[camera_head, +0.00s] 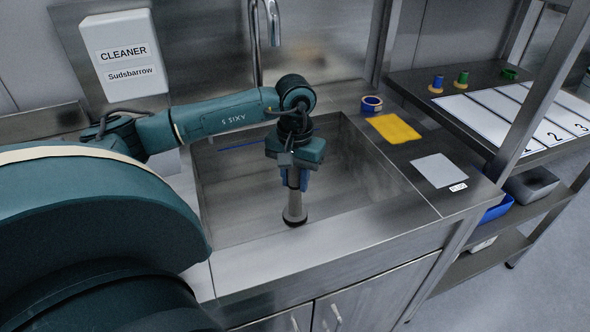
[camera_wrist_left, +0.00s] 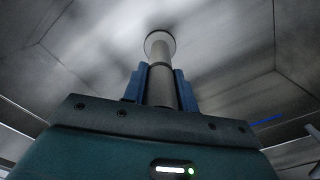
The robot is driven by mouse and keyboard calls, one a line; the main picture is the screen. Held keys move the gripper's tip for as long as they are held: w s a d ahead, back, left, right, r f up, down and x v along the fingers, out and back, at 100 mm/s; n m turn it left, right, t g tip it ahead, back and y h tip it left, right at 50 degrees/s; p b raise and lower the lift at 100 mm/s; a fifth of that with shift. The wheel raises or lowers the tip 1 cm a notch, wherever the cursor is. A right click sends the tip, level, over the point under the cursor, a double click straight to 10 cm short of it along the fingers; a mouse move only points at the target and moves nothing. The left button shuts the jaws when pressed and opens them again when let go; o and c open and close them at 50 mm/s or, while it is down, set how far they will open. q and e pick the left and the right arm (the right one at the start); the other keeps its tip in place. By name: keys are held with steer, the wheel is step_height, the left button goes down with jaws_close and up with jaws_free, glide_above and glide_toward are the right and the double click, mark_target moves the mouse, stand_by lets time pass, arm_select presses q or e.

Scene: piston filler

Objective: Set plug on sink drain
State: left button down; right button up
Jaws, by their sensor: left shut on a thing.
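My left gripper (camera_head: 295,180) points down into the sink and is shut on the plug (camera_head: 294,210). The plug is a grey upright stem that widens to a flared foot with a dark rim. In the left wrist view, the blue fingers of the left gripper (camera_wrist_left: 161,88) flank the stem of the plug (camera_wrist_left: 160,50), and the flared end lies beyond the fingertips. The sink (camera_head: 235,185) is a steel rectangular basin. The drain cannot be made out in either view. I cannot tell whether the plug's foot touches the basin floor. My right gripper is not in view.
A tap (camera_head: 273,22) stands behind the basin. A blue strip (camera_head: 240,146) shows inside the basin. On the right counter are a blue ring-like roll (camera_head: 371,103), a yellow cloth (camera_head: 394,129) and a grey pad (camera_head: 439,170). A steel rack (camera_head: 545,85) stands further right.

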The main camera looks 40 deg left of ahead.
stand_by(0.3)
arm_select(q)
steer(key=c, duration=0.6)
jaws_free()
